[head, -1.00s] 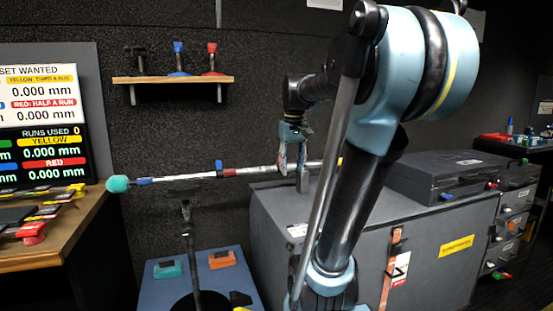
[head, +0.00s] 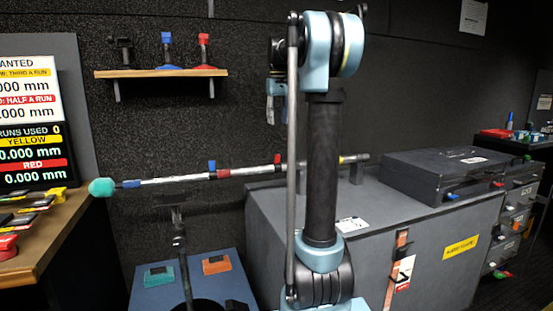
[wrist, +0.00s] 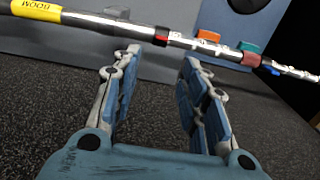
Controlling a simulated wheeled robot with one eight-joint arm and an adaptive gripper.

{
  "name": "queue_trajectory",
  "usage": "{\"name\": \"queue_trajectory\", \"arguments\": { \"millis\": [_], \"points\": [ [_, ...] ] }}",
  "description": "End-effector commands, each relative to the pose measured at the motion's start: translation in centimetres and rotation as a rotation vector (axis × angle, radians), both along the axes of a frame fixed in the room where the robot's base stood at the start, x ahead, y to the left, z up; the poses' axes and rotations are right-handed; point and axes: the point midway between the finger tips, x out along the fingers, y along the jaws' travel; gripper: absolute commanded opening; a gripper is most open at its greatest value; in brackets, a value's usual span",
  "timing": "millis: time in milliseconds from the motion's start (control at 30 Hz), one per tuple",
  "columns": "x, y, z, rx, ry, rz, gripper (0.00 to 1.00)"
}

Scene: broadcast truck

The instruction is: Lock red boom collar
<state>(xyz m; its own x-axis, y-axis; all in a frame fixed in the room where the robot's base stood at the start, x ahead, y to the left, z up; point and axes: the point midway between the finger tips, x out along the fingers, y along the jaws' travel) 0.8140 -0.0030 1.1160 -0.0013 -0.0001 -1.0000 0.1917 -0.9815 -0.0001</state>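The boom pole (head: 180,179) runs left to right, with a teal tip at its left end. A red collar piece (head: 277,159) shows upright on the pole beside my arm's rod. In the wrist view the red collar (wrist: 161,37) is a band on the pole, beyond and between my fingertips. Another red band (head: 223,173) sits farther left, next to a blue lever (head: 212,165). My gripper (wrist: 158,58) is open and empty, apart from the pole. In the head view my gripper (head: 271,108) is partly hidden by my arm, above the pole. Whether the collar is locked I cannot tell.
A grey cabinet (head: 275,215) and a dark case (head: 435,172) stand at the right. A wall shelf (head: 160,73) holds several clamp-like items. A screen (head: 32,120) stands over a desk at left. A blue stand (head: 190,272) carries teal and orange blocks.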

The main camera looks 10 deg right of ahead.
Motion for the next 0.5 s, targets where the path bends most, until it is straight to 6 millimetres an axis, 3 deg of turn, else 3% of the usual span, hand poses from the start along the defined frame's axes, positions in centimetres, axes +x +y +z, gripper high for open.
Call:
{"name": "queue_trajectory", "arguments": {
  "millis": [500],
  "points": [
    [-0.1, 0.5, -8.6, 0.0, 0.0, 0.006, 0.4]
  ]
}}
